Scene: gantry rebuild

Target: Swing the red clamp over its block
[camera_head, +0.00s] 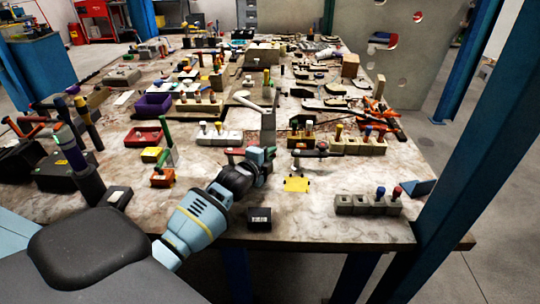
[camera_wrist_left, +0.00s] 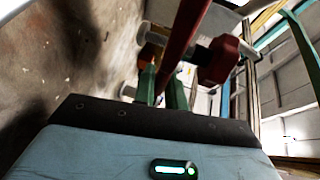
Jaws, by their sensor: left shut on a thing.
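My left gripper (camera_head: 267,153) is low over the near middle of the table. In the left wrist view its two green fingers (camera_wrist_left: 162,82) are shut on the red bar of the red clamp (camera_wrist_left: 187,32). A grey cylinder and a red knob (camera_wrist_left: 216,60) sit on the clamp beside the bar. In the head view, a small bar with a red part (camera_head: 322,147) extends just right of the gripper. The gripper partly hides the clamp, and I cannot tell clearly which block is under it. My right gripper is not in view.
A yellow plate (camera_head: 296,185) lies right of the gripper, and a small black box (camera_head: 259,219) stands near the front edge. A grey block row (camera_head: 367,205) with pegs is at front right. An orange block (camera_head: 162,178) and tall tools stand left. Blue posts flank the table.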

